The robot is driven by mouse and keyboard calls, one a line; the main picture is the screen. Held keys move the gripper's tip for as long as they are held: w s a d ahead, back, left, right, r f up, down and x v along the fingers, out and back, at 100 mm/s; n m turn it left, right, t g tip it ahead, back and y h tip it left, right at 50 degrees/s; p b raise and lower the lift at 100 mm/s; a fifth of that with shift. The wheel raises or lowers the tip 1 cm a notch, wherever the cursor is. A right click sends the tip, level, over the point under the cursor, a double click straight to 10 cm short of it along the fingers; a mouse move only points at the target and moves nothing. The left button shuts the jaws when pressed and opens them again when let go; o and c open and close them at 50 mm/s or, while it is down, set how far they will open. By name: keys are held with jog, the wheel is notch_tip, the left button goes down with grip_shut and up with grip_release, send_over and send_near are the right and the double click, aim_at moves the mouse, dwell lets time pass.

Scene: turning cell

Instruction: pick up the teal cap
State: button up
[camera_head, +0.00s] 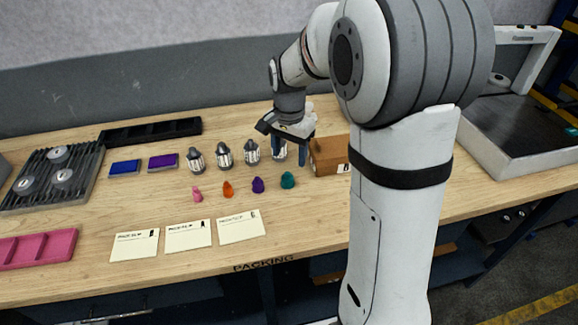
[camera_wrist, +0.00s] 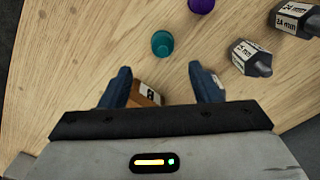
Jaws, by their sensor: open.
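The teal cap (camera_head: 287,180) stands on the wooden table at the right end of a row of small coloured caps. In the wrist view the teal cap (camera_wrist: 162,43) lies ahead of my fingertips, roughly midway between them. My gripper (camera_head: 289,148) is above the table, behind the teal cap as the head view shows it, and in front of a metal tool holder. In the wrist view my gripper (camera_wrist: 166,82) is open, with nothing between its fingertips at cap level. The cap is in plain sight in both views and untouched.
The purple cap (camera_head: 258,185) is just left of the teal one, then the orange cap (camera_head: 228,189) and pink cap (camera_head: 197,195). Several metal holders (camera_head: 224,155) stand behind. A brown box (camera_head: 327,156) is right of my gripper. White cards (camera_head: 188,235) lie in front.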

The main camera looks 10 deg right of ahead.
aim_at(287, 173)
jog(key=shift+w+f, duration=0.2)
jog(key=shift+f, duration=0.15)
notch_tip(287, 173, down, 7)
jog(key=shift+s+a+f+p, duration=0.1)
jog(key=shift+a+f+p, duration=0.1)
jog(key=shift+p, duration=0.25)
jog(key=shift+c, duration=0.6)
jog(key=c, duration=0.9)
